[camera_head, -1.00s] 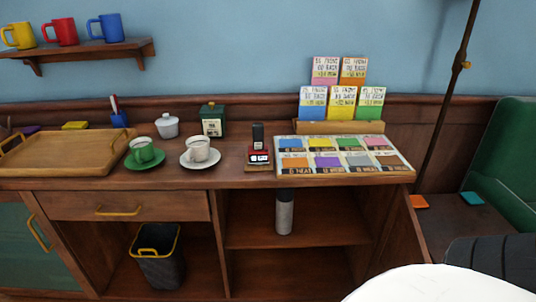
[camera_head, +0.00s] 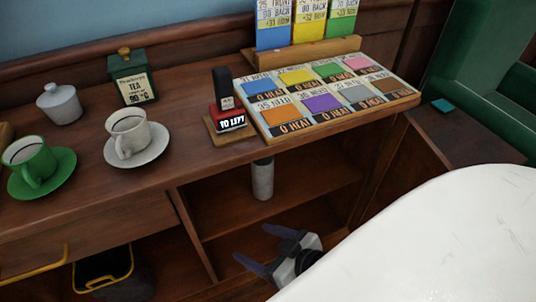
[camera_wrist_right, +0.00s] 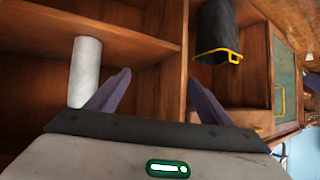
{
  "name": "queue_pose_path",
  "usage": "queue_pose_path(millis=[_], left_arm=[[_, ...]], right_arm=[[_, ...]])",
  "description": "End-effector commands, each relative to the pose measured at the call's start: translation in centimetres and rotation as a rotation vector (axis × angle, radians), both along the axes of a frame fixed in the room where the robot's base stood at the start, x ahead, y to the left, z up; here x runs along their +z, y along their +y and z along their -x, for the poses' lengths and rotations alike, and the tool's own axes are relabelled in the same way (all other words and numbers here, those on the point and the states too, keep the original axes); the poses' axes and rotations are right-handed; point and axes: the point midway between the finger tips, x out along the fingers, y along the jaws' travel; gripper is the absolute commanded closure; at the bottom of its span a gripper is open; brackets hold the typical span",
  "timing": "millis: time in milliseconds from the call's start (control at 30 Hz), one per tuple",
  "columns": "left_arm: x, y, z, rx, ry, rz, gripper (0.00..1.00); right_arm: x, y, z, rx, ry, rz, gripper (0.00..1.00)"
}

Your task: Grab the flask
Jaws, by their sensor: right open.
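The flask (camera_head: 262,181) is a grey cylinder standing upright on the shelf inside the open cabinet, under the counter. Its top is close below the counter's front edge. In the right wrist view the flask (camera_wrist_right: 86,72) is left of the fingers, beyond the left fingertip. My right gripper (camera_head: 259,244) is open and empty, in front of the cabinet and lower than the flask in the head view. Its open fingers also show in the wrist view (camera_wrist_right: 158,76). My left gripper is not in view.
On the counter (camera_head: 190,155) stand a white cup (camera_head: 128,130), a green cup (camera_head: 28,160), a tea tin (camera_head: 131,78), a stamp (camera_head: 228,105) and a card board (camera_head: 330,95). A dark bin (camera_head: 103,274) is lower left. A white rounded surface (camera_head: 440,240) fills the lower right.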

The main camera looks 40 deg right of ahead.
Motion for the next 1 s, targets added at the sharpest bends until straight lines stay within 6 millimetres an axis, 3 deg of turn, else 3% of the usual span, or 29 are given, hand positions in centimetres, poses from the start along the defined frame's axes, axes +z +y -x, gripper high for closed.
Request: queue_pose_path(millis=[33, 100, 300, 433, 633, 1000], left_arm=[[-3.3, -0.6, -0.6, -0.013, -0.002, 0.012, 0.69], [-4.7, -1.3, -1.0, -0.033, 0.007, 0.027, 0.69], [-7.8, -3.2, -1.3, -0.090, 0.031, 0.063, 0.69], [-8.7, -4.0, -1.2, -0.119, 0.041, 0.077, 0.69], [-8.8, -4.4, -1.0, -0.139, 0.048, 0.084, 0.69], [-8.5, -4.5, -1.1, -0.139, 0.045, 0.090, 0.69]], right_arm=[[-2.5, -1.6, -1.6, -0.021, -0.069, -0.003, 0.26], [-2.6, -3.7, -3.5, -0.051, -0.161, -0.005, 0.26], [-1.5, -10.0, -7.0, -0.158, -0.394, 0.005, 0.26], [-0.5, -12.9, -7.9, -0.216, -0.493, 0.015, 0.26], [0.6, -14.9, -8.8, -0.259, -0.555, 0.021, 0.26], [0.8, -15.2, -13.2, -0.262, -0.556, 0.022, 0.26]])
